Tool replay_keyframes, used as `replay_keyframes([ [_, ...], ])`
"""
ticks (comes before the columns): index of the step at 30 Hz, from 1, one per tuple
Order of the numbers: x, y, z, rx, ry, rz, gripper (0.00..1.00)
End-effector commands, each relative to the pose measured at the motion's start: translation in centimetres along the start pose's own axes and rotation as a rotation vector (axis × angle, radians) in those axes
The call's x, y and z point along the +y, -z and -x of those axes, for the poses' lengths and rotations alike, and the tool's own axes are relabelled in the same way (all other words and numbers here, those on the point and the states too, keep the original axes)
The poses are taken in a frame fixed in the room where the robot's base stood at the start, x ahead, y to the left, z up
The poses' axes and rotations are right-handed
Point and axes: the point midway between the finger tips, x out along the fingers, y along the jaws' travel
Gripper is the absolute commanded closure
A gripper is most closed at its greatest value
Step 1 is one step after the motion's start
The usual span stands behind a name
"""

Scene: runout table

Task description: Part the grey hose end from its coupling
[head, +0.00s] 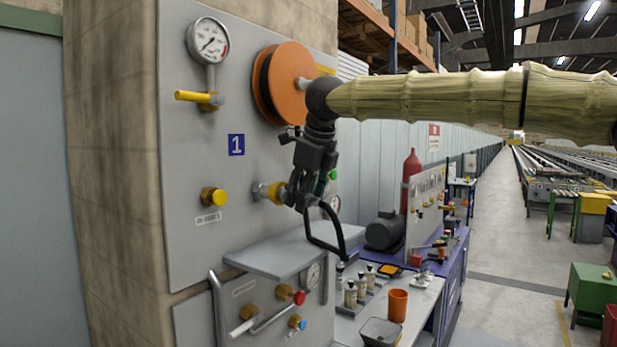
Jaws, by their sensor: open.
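A grey shelf (280,258) juts out below the coupling. A capped yellow fitting (213,196), a gauge (208,41) and an orange reel (290,80) are on the panel. An orange cup (397,305) and small bottles stand on the lower bench.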

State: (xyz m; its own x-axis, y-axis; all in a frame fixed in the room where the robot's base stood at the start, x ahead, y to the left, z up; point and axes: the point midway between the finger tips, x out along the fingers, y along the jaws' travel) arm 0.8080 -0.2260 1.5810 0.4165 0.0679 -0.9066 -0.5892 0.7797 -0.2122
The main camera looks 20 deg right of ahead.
Motion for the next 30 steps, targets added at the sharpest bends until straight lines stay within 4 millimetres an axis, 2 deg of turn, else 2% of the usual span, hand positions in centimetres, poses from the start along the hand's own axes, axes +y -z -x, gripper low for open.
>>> replay_keyframes([
  [12,-0.1,-0.2,-0.9,0.000,-0.001,0.001,0.47],
  [21,-0.1,-0.2,-0.8,-0.001,-0.001,0.001,1.00],
  [23,-0.2,-0.2,-0.7,-0.001,-0.001,0.001,1.00],
  [24,-0.2,-0.2,-0.7,-0.003,0.000,0.001,0.76],
  [28,-0.2,-0.3,-0.6,-0.003,0.000,0.000,1.00],
  [30,-0.2,-0.2,-0.7,-0.003,0.000,0.001,1.00],
])
